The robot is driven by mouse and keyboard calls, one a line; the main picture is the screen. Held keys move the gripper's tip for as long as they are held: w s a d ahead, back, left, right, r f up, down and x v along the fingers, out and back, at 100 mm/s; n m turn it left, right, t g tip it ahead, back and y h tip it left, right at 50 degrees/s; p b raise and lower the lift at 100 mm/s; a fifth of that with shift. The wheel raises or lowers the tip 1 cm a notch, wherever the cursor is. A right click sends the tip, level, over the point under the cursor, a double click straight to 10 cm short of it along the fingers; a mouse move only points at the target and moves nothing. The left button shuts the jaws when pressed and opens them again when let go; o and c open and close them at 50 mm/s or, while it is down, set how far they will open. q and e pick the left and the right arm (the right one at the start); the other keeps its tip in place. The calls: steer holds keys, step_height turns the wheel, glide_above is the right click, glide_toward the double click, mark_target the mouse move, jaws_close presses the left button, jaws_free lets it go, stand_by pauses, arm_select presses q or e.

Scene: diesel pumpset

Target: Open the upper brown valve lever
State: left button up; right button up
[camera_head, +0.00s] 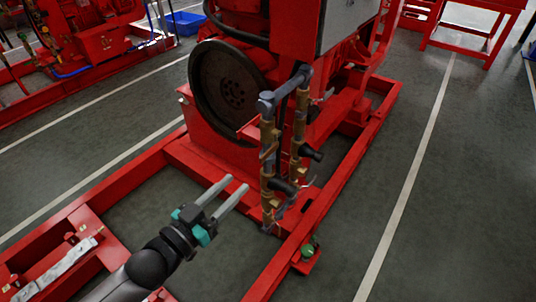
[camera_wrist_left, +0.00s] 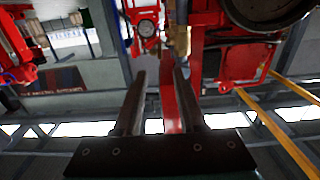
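Two upright brass-brown pipes with valves stand in front of the red engine; the nearer one (camera_head: 267,152) and the farther one (camera_head: 299,120) join a grey elbow pipe at the top. I cannot tell for sure which small part is the upper brown valve lever. My left gripper (camera_head: 237,183) is left of the nearer pipe and lower than its upper part, with its two grey fingers apart and nothing seen between them. In the left wrist view the gripper (camera_wrist_left: 160,72) is also open. A brass-brown piece (camera_wrist_left: 182,42) shows beyond its right finger. My right gripper is not in view.
A big black flywheel (camera_head: 228,92) is behind the pipes on the red engine. Red frame beams (camera_head: 325,190) run along the floor around my left arm. Black cylindrical fittings (camera_head: 311,153) stick out from the pipes. Open grey floor (camera_head: 440,200) lies to the right.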

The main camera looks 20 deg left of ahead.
mark_target(260, 161)
arm_select(q)
steer(key=b+x, duration=0.3)
steer(key=x, duration=0.8)
steer(key=shift+f, duration=0.15)
steer(key=shift+b+x, duration=0.35)
steer(key=shift+x, duration=0.7)
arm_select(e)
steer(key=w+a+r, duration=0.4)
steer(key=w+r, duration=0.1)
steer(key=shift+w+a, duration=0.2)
arm_select(q)
jaws_close()
